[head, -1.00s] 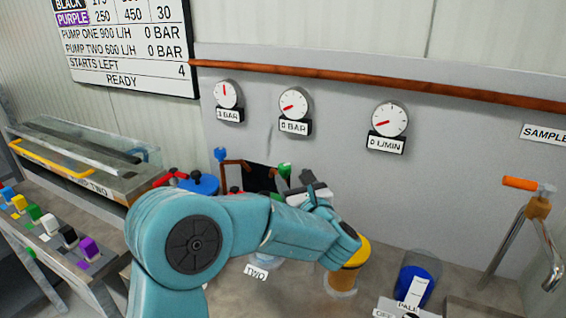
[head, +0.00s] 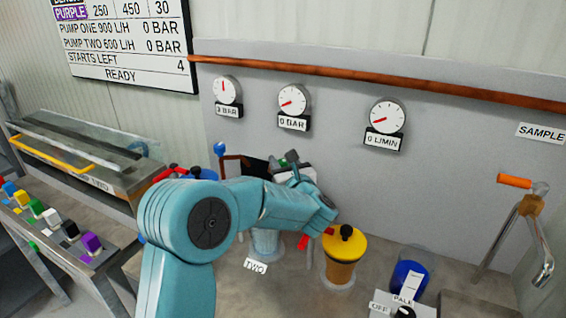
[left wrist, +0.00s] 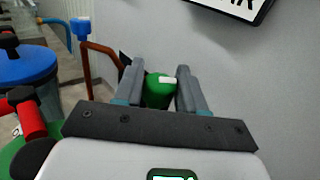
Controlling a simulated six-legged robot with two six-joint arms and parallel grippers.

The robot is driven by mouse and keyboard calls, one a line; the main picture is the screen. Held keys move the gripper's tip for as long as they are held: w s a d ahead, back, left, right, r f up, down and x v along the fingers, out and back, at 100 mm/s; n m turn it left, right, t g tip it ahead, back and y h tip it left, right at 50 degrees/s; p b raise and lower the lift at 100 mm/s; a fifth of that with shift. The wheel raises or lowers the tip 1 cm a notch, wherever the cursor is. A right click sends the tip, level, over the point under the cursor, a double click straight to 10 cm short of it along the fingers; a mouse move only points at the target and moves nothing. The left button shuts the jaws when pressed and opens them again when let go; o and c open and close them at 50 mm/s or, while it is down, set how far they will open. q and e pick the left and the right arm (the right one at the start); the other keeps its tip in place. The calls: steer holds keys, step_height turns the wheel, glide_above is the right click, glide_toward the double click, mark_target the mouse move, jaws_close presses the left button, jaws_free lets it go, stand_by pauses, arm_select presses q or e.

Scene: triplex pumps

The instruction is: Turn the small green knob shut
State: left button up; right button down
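The small green knob (left wrist: 158,92) with a white mark on top sits between the two fingers of my left gripper (left wrist: 160,88) in the left wrist view. The fingers are apart, one on each side of it; I see no clear grip on it. In the head view a bit of the green knob (head: 291,157) shows above my left gripper (head: 293,171), near the wall panel. My teal forearm hides the pipework below it. My right gripper is not in view.
A blue knob on a copper pipe (head: 220,149) stands just left. A yellow-topped container (head: 345,246) with a black knob and a blue container (head: 411,274) stand to the right. Gauges (head: 292,100) hang on the panel above. A blue-lidded vessel (left wrist: 25,66) is left in the wrist view.

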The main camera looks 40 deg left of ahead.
arm_select(q)
steer(key=shift+w+f+n+g+y+b, duration=0.15)
steer(key=shift+n+g+y+b, duration=0.35)
steer(key=shift+g+b, duration=0.75)
steer(key=shift+s+f+n+g+y+b, duration=0.1)
steer(key=shift+f+n+g+y+b, duration=0.15)
steer(key=shift+n+g+b, duration=0.95)
steer(key=shift+r+b, duration=0.1)
steer(key=shift+b, duration=0.75)
steer(key=n+g, duration=0.2)
steer(key=g, duration=0.1)
steer(key=shift+r+y, duration=0.25)
steer(key=shift+y, duration=0.1)
steer(key=shift+r+n+g, duration=0.1)
steer(key=shift+n+g, duration=0.7)
steer(key=shift+g, duration=0.75)
steer(key=shift+n+g, duration=0.3)
steer(key=shift+g, duration=0.2)
steer(key=o, duration=0.9)
steer(key=shift+o, duration=0.2)
